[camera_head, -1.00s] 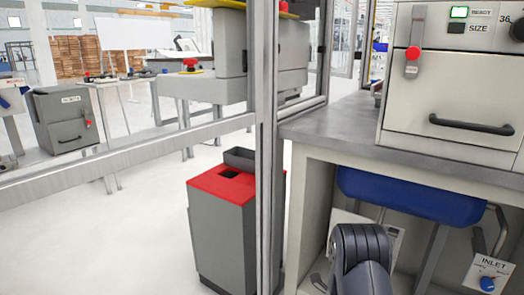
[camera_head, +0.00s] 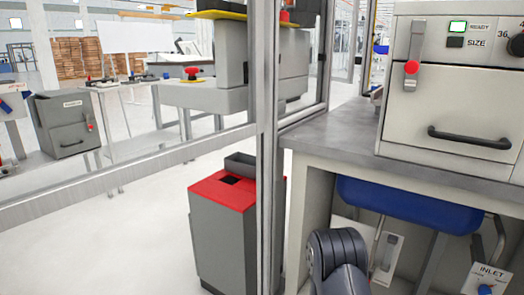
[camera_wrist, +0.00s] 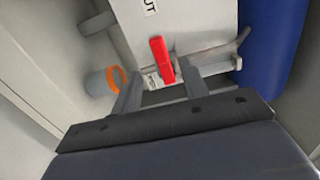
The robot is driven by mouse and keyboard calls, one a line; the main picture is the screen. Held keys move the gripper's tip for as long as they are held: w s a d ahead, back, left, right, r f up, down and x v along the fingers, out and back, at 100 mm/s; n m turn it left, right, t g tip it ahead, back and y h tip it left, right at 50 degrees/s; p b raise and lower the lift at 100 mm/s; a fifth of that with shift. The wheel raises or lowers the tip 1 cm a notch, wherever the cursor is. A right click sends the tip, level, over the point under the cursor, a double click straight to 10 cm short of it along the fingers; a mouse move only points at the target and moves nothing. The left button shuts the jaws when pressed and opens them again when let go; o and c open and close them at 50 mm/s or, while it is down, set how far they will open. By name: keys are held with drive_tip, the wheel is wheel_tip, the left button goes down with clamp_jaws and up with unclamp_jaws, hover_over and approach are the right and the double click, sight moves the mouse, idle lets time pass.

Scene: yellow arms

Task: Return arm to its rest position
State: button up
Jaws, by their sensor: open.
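My gripper (camera_wrist: 162,90) shows in the wrist view with its two grey fingers spread apart and nothing held between them. A red lever (camera_wrist: 161,60) on a pale panel (camera_wrist: 178,22) appears just beyond the fingertips; I cannot tell whether they touch. In the head view my dark arm link shows low in the picture, in front of the open space under the workbench (camera_head: 335,135). The gripper itself is out of sight there.
A blue tub (camera_head: 410,205) hangs under the bench, also seen in the wrist view (camera_wrist: 272,40). An orange-rimmed cylinder (camera_wrist: 104,82) is left of the fingers. A metal post (camera_head: 267,150) and a red-topped bin (camera_head: 222,235) stand left of the bench.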

drive_tip(key=b+x, duration=0.3)
drive_tip(key=x, duration=0.5)
drive_tip(key=shift+w+d+f, duration=0.1)
drive_tip(key=shift+w+d, duration=0.2)
drive_tip(key=shift+s+a+n, duration=0.1)
drive_tip(key=shift+s+n, duration=0.05)
drive_tip(key=shift+n, duration=0.35)
drive_tip(key=shift+f+n, duration=0.35)
drive_tip(key=shift+n, duration=0.45)
drive_tip(key=shift+r, duration=0.1)
